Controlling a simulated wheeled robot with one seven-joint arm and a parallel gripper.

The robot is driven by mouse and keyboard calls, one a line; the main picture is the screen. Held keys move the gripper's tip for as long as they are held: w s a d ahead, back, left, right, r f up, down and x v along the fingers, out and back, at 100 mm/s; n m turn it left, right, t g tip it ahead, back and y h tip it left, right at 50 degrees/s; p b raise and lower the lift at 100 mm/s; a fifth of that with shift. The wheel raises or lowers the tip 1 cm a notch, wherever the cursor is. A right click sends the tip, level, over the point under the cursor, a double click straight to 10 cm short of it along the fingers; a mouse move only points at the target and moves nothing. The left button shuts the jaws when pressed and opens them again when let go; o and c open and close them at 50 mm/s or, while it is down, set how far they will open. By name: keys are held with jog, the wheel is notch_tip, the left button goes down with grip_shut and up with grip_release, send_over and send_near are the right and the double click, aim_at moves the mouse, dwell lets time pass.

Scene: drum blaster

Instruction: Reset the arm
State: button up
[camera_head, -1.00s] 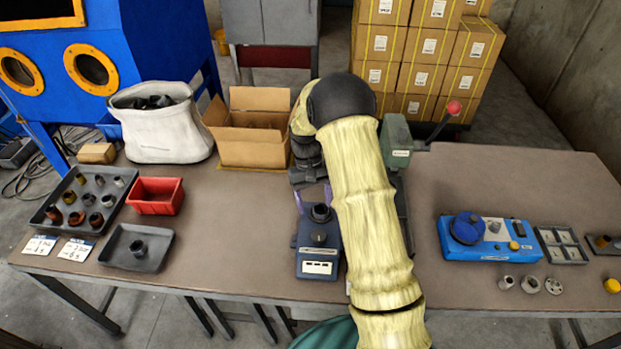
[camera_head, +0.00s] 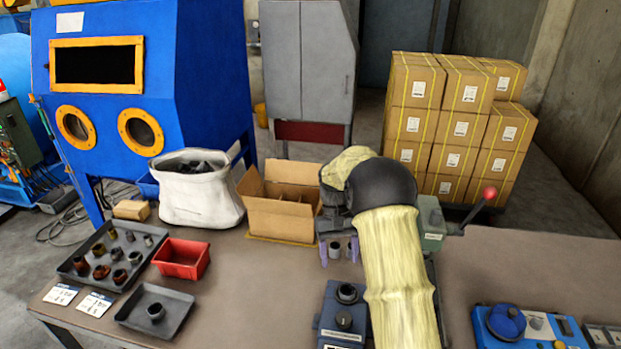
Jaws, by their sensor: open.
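My arm, in a cream sleeve with a black joint, reaches out over the workbench (camera_head: 270,285). My gripper (camera_head: 338,254) points down with its purple fingers apart, just behind the dark blue device (camera_head: 341,323). Small grey cylindrical shapes (camera_head: 335,249) show between the fingers; I cannot tell whether they stand behind them. A dark ring-shaped part (camera_head: 347,293) sits on top of the device. My arm hides the device's right side and part of the green machine (camera_head: 431,222) with a red-knobbed lever.
An open cardboard box (camera_head: 280,218) and a white bag (camera_head: 196,195) stand left of my gripper. A red bin (camera_head: 181,259), a tray of several parts (camera_head: 82,266) and a tray with one part (camera_head: 178,318) lie at left. A blue instrument (camera_head: 530,325) is at right. The bench's right middle is clear.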

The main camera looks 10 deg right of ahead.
jog(key=s+r+t, duration=0.2)
jog(key=s+t, duration=0.1)
jog(key=s, duration=0.8)
jog(key=s+r+m+t, duration=0.1)
jog(key=s+t, duration=0.3)
jog(key=s, duration=0.7)
jog(key=shift+d+r, duration=0.25)
jog(key=shift+r, duration=0.45)
